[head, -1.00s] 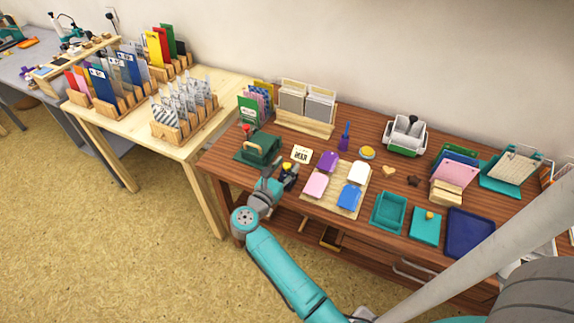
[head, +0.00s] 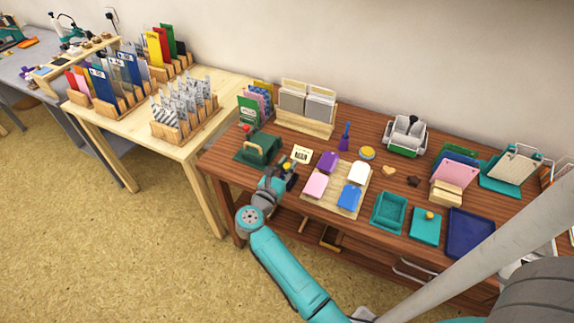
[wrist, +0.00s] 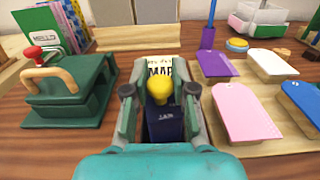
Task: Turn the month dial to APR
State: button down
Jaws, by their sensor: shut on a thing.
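My gripper (wrist: 160,98) has its two fingers on either side of a dark navy block (wrist: 163,127) with a yellow knob (wrist: 160,88) on top, and is shut on this block. The block has small light lettering on its near face that seems to read JAN. In the head view, my gripper (head: 283,176) is at the front left of the brown table, mostly covering the block. A pale card (head: 301,155) lies just beyond; in the wrist view its large letters seem to read MAR, partly hidden by the knob. I cannot make out a separate month dial.
A green press (head: 257,149) with a wooden handle stands close on the left. A wooden board (head: 344,212) with purple, pink, white and blue tags is close on the right. Card holders (head: 303,124) stand behind. A teal tray (head: 389,212) sits farther right.

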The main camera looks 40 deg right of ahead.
jog(key=n+t+y, duration=0.2)
jog(key=n+t, duration=0.1)
jog(key=t, duration=0.1)
jog(key=shift+s+t, duration=0.15)
jog(key=shift+t, duration=0.25)
jog(key=shift+n+t+y, duration=1.7)
jog(key=shift+t+y, duration=0.1)
jog(key=shift+y, duration=0.2)
jog(key=shift+n+t+y, duration=0.3)
jog(key=shift+n, duration=0.1)
jog(key=c, duration=1)
grip_release()
jog(key=shift+o, duration=0.2)
jog(key=shift+a, duration=0.1)
jog(key=v, duration=1.1)
jog(key=shift+s+a, duration=0.25)
jog(key=shift+s, duration=0.05)
